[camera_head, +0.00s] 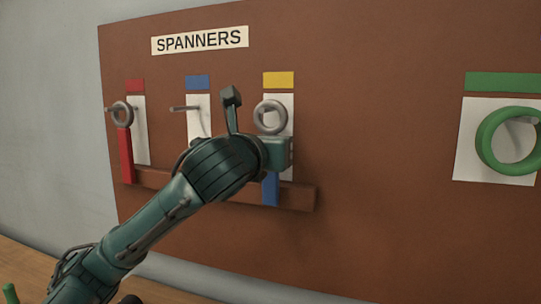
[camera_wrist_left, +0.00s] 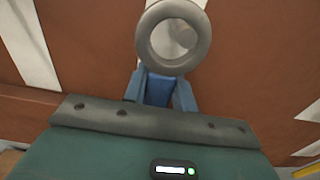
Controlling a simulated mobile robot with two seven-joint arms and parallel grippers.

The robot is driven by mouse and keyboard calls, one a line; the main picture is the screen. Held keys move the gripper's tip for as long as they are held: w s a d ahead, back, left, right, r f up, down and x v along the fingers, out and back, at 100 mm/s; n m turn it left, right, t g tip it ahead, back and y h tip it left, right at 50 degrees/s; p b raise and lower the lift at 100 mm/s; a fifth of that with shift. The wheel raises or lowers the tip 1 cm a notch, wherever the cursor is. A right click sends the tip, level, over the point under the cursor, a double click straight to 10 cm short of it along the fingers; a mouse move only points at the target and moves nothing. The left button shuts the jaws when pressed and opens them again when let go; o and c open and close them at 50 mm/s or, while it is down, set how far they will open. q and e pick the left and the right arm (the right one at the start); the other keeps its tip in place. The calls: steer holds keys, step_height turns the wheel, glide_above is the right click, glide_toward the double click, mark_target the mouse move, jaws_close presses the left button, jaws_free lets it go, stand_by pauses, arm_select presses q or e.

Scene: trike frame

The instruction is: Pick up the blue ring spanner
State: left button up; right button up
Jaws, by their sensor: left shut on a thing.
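The blue ring spanner (camera_head: 270,188) has a grey ring head and a blue handle. It is upright in front of the white strip under the yellow label (camera_head: 278,79). My left gripper (camera_head: 276,153) is at its handle, just below the ring. In the left wrist view, the gripper's fingers (camera_wrist_left: 158,90) are shut on the blue handle, with the grey ring (camera_wrist_left: 173,12) above them. A grey peg end shows through the ring; I cannot tell whether the ring rests on it. My gripper hides part of the handle. My right gripper is not in view.
A red spanner (camera_head: 126,155) hangs on the peg under the red label. The peg (camera_head: 186,108) under the blue label is empty. A brown ledge (camera_head: 300,196) runs below the strips. A green ring (camera_head: 483,142) is at the right. The board between is clear.

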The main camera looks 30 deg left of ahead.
arm_select(q)
jaws_close()
steer(key=shift+r, duration=0.1)
